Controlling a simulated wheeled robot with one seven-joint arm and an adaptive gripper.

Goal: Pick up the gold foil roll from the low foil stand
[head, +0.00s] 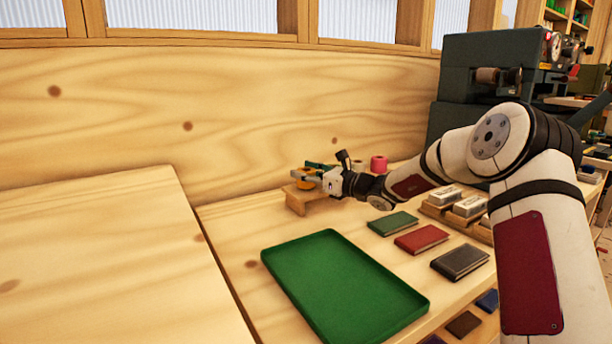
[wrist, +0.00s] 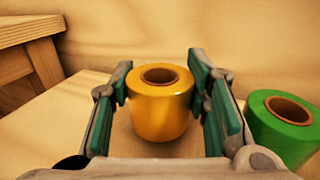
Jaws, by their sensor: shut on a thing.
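The gold foil roll (wrist: 160,108) stands upright between the finger pads of my gripper (wrist: 162,105) in the wrist view. The gripper is shut on it, with a green pad on each side. In the head view the gold roll (head: 306,184) shows as a small yellow patch by my gripper (head: 308,177). It is at the low wooden foil stand (head: 297,202) near the back wall. I cannot tell whether the roll still touches the stand. A green foil roll (wrist: 286,128) stands just right of my gripper in the wrist view.
A pink roll (head: 379,163) stands behind my wrist. A green tray (head: 342,290) lies at the front of the bench, with green (head: 393,223), red (head: 421,239) and black (head: 460,263) books to its right. A raised wooden surface (head: 100,260) is at left.

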